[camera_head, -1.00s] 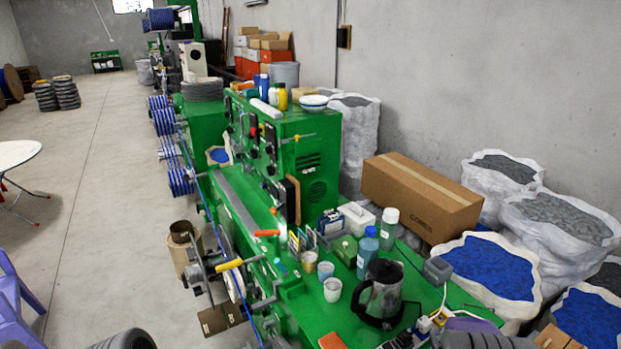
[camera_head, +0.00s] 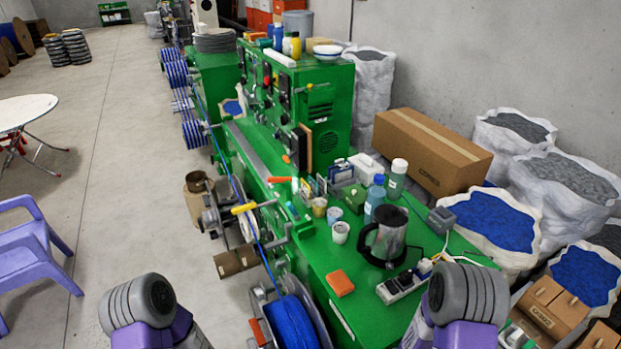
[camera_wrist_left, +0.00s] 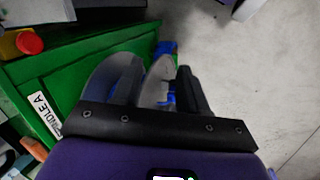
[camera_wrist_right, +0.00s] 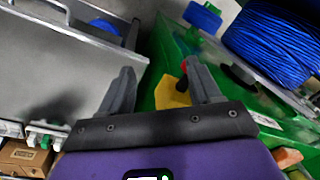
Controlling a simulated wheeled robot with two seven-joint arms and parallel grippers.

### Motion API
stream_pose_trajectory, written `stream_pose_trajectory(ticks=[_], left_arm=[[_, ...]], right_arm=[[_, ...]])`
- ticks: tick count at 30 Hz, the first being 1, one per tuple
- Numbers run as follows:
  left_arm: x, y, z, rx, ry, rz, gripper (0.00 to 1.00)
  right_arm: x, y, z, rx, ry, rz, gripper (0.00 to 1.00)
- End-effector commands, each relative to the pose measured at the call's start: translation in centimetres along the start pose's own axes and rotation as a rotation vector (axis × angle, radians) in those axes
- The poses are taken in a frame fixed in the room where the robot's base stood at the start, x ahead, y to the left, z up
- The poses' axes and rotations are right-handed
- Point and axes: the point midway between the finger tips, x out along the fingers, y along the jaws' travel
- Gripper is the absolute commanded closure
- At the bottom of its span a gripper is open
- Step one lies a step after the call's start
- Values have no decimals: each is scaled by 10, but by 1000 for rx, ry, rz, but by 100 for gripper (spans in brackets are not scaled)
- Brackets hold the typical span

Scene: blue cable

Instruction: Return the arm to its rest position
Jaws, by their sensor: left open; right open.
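Both my arms show at the bottom of the head view as purple links with grey rounded joints, one left of centre and one right; their grippers are out of that view. In the left wrist view my left gripper (camera_wrist_left: 152,80) has its dark fingers apart, beside a green cabinet (camera_wrist_left: 90,55), with a pale disc shape between or behind them. In the right wrist view my right gripper (camera_wrist_right: 160,75) has its fingers apart with nothing held. A blue cable spool (camera_wrist_right: 275,40) lies beyond it at upper right; a blue cable reel (camera_head: 290,322) shows in the head view.
The green machine bench (camera_head: 335,255) carries a kettle (camera_head: 385,238), bottles, cups and a power strip (camera_head: 404,284). A grey metal box (camera_wrist_right: 75,60) is near my right gripper. A purple chair (camera_head: 35,245) stands left. The floor (camera_head: 110,190) between is clear.

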Motion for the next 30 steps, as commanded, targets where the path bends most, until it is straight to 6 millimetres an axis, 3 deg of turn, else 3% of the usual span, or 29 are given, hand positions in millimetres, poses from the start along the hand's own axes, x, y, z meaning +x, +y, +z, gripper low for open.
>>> stream_pose_trajectory(ticks=[1, 3, 10, 24, 30], left_arm=[[0, 0, 0, 0, 1, 0, 57], [0, 0, 0, 0, 1, 0, 57], [0, 0, 0, 0, 1, 0, 57], [112, -42, -5, 0, 1, 0, 57], [141, -53, -7, 0, 1, 0, 57]], right_arm=[[11, -8, 20, -29, -36, -39, 37], [20, -23, 42, -78, -64, -96, 37], [29, -70, 97, -191, -111, -279, 37], [147, -57, 94, -195, -102, -264, 37], [179, -54, 94, -195, -102, -264, 37]])
